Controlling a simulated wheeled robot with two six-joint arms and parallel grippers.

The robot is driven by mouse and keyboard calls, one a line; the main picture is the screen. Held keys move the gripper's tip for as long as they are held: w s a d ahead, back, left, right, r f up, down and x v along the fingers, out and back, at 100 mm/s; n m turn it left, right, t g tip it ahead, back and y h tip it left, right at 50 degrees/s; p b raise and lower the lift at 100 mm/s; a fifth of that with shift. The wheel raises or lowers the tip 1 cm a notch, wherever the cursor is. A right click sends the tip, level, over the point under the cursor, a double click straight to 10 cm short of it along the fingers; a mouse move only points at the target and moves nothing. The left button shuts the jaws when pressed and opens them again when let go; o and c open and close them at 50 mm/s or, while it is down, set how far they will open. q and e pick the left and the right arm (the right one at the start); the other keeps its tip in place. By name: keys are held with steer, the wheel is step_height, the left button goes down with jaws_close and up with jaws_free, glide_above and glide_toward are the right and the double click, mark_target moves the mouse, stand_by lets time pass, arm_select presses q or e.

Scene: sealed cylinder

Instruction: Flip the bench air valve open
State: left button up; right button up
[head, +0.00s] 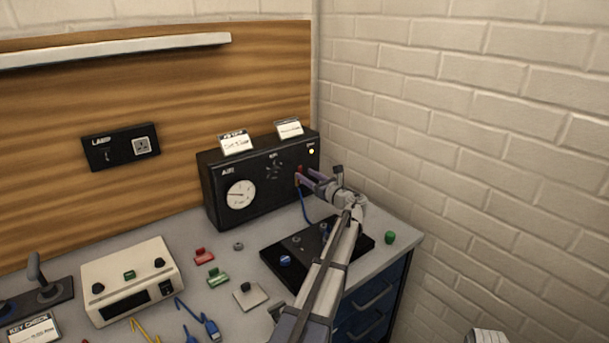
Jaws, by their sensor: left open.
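A black box (220,205) marked AIR stands at the back of the bench, with a round white gauge (240,194) on its front. A small red part (299,169) shows at the right end of that front, beside my fingertips; it may be the air valve's lever, but it is too small and too covered to tell its position. My left gripper (304,179) is open at the right end of the box front, by the red part. I cannot tell whether it touches it. My right gripper is not in view.
A blue hose (303,207) hangs below my left gripper. A black plate (277,262) with small parts lies under my left arm. A green knob (390,237) stands near the bench's right edge. A cream instrument box (130,270) and coloured parts lie left. A brick wall (480,130) bounds the right.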

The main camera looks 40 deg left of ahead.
arm_select(q)
steer(key=v, duration=0.5)
steer(key=shift+d, duration=0.3)
